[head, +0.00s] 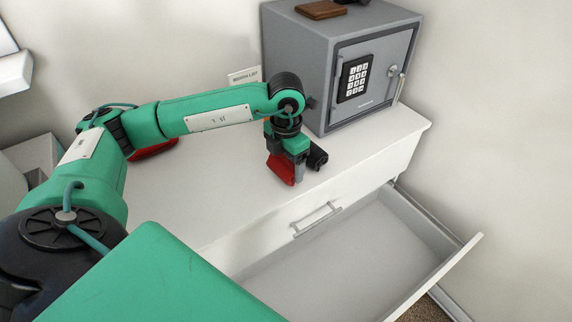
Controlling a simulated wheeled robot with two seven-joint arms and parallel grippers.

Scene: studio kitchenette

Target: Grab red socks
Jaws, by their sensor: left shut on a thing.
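My left gripper (291,172) points down over the white cabinet top, in front of the safe. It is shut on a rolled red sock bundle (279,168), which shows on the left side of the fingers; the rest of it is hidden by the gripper. I cannot tell whether the bundle touches the cabinet top. A second red item (155,151) lies farther left on the top, partly hidden by my left arm; it may be another sock bundle. My right gripper is not in view.
An open, empty-looking drawer (350,245) extends at the front right of the white cabinet (215,205).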

